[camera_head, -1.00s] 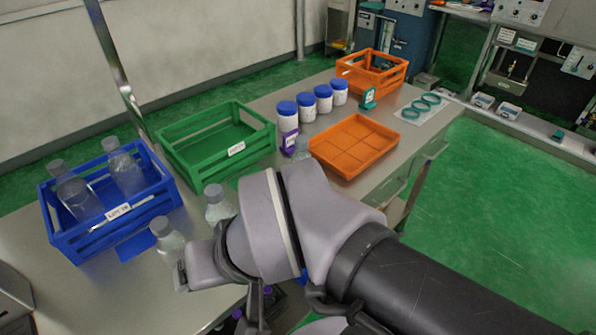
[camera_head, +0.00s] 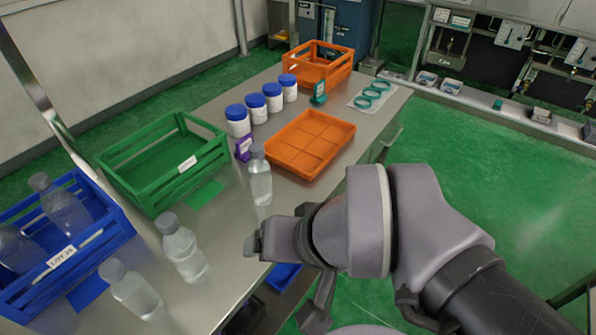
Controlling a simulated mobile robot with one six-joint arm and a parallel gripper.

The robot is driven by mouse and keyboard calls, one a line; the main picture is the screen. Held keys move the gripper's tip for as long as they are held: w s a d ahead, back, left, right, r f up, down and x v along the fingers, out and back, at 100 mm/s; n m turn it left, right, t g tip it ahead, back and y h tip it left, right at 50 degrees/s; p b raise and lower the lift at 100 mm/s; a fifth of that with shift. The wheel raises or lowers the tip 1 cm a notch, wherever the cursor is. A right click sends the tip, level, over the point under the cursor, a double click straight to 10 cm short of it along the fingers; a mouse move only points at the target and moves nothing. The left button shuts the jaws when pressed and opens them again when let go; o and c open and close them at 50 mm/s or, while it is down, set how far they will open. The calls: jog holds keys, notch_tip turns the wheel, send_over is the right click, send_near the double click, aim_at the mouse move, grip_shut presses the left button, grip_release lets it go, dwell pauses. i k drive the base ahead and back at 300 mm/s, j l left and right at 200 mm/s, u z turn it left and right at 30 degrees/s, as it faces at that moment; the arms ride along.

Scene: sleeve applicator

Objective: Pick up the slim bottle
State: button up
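Three clear bottles with grey caps stand upright on the table. The one that looks slimmest (camera_head: 260,180) stands beside the orange divided tray. A broader bottle (camera_head: 184,250) stands nearer, and another bottle (camera_head: 133,290) is at the lower left. My gripper (camera_head: 254,243) is at the left end of my wrist, near the table's right edge. In the picture it is below the slim bottle and right of the broader one. It appears apart from all three bottles. Its fingers are not clearly visible, so I cannot tell their opening.
A blue crate (camera_head: 85,240) at left holds more bottles. A green crate (camera_head: 190,165) looks empty. Several blue-lidded white jars (camera_head: 238,122) stand behind a small purple object (camera_head: 243,148). The orange tray (camera_head: 310,140) and orange crate (camera_head: 318,65) are farther back, with teal rings (camera_head: 370,95) at right.

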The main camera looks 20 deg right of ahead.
aim_at(130, 289)
jog(key=j+u, duration=0.15)
jog(key=u, duration=0.2)
jog(key=j+u, duration=0.15)
jog(key=u, duration=0.2)
jog(key=j+u, duration=0.15)
jog(key=u, duration=0.15)
